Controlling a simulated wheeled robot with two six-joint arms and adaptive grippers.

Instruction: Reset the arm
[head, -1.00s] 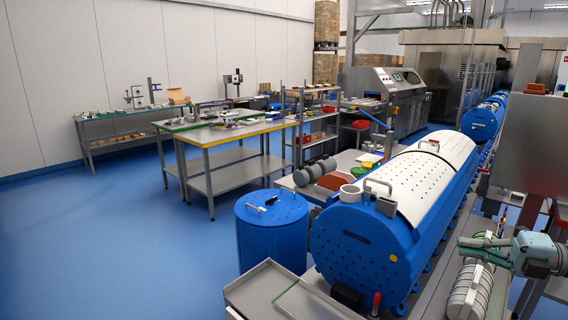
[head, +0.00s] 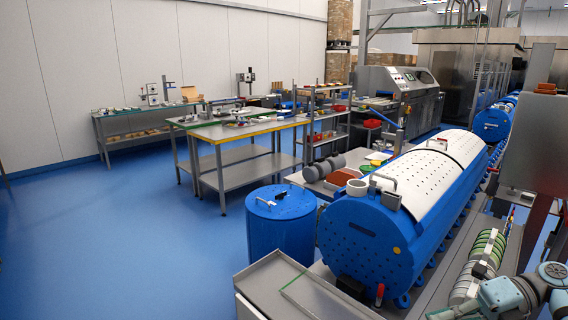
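My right arm (head: 510,296) is at the lower right corner of the head view. Its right gripper (head: 452,313) is at the bottom edge and mostly cut off, so I cannot tell its opening or whether it holds anything. It is in front of a row of grey and green discs (head: 478,268). My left arm and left gripper are out of view.
A large blue drum with a white perforated cover (head: 430,178) lies beside the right arm. A blue lidded tub (head: 281,222) stands left of it. A grey tray (head: 290,290) is at the front. Steel tables (head: 232,132) stand farther back; the blue floor at left is clear.

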